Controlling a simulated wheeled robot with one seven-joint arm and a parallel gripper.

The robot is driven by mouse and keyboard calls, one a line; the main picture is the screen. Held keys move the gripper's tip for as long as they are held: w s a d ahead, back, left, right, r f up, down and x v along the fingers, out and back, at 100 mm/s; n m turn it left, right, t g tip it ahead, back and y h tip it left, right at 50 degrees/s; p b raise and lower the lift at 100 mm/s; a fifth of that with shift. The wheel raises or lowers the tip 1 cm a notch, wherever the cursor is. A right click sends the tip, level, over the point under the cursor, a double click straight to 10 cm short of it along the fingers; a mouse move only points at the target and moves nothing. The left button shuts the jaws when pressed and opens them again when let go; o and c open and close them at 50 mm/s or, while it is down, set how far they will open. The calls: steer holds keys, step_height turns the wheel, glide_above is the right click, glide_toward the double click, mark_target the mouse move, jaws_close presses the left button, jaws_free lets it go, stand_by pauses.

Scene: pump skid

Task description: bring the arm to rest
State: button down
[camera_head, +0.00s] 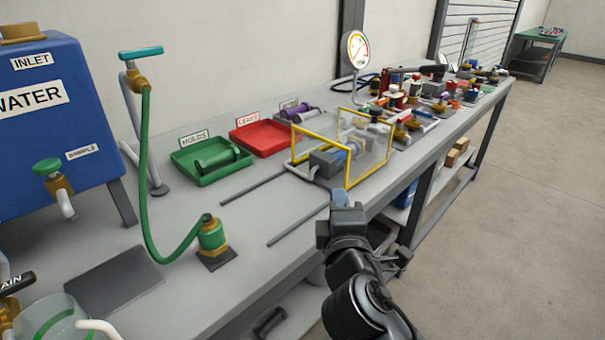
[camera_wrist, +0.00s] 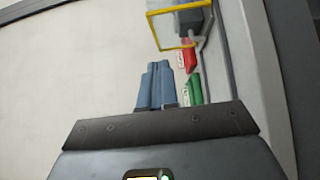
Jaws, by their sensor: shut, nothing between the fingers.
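My gripper (camera_head: 340,197) is at the bench's front edge in the head view, in front of the yellow-framed clear guard (camera_head: 347,168). My arm reaches up to it from the bottom of the picture. In the wrist view the blue fingers of my gripper (camera_wrist: 157,66) lie side by side, shut and empty. The yellow frame (camera_wrist: 176,43) shows beyond them at the top. The red tray (camera_wrist: 190,55) and the green tray (camera_wrist: 194,88) show just right of the fingers.
On the bench stand a blue water tank (camera_head: 50,120), a green hose (camera_head: 148,170), a green tray (camera_head: 188,170), a red tray (camera_head: 262,139) and a pressure gauge (camera_head: 356,48). Several valves and fittings crowd the far end. The floor (camera_head: 520,200) right of the bench is clear.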

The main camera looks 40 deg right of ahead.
steer(key=s+a+f+m+t+y, duration=0.1)
steer(key=s+a+f+t+y, duration=0.1)
steer(key=s+a+f+y, duration=0.9)
steer(key=s+a+r+m+y, duration=0.1)
steer(key=s+a+r+m, duration=0.1)
steer(key=s, duration=0.6)
steer(key=s+a+r+m, duration=0.3)
steer(key=s+m, duration=0.3)
steer(key=s, duration=0.3)
steer(key=shift+s+a+r+y, duration=0.3)
steer(key=shift+r+y, duration=0.1)
steer(key=shift+r, duration=0.25)
